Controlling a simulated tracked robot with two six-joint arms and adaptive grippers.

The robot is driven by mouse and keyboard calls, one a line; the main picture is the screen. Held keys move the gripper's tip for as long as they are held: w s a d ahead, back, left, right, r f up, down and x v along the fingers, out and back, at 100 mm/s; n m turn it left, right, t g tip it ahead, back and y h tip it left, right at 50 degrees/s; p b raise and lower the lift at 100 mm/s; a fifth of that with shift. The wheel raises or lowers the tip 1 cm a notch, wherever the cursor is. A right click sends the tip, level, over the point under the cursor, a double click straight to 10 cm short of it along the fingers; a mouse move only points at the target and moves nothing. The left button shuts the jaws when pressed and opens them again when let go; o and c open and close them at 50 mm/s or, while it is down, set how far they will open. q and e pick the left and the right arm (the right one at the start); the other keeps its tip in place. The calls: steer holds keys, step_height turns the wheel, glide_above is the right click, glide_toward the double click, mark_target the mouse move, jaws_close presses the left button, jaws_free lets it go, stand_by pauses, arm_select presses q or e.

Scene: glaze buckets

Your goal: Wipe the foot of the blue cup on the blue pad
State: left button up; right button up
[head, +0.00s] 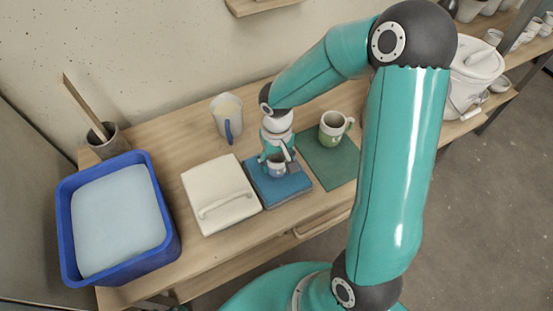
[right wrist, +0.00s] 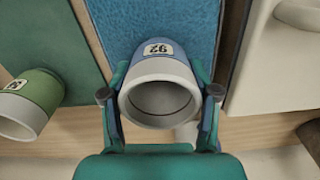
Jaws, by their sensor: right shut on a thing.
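The blue cup (head: 276,171) has a pale rim and stands upright over the blue pad (head: 294,188). My right gripper (head: 278,161) is shut on it, one finger on each side. In the right wrist view the cup (right wrist: 159,88) shows its open, empty-looking mouth and a label reading 92, with the textured blue pad (right wrist: 150,22) behind it. The foot is hidden, so I cannot tell whether it touches the pad. My left gripper is not in view.
Left of the pad lies a cream block with a handle (head: 208,182). A green cup (head: 332,128) stands on a green pad (head: 336,168) to the right. A white jug (head: 222,108) stands behind. A blue tub of pale glaze (head: 165,250) is at far left.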

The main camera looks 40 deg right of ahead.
steer(key=shift+f+b, duration=0.55)
steer(key=shift+b, duration=0.05)
stand_by(0.4)
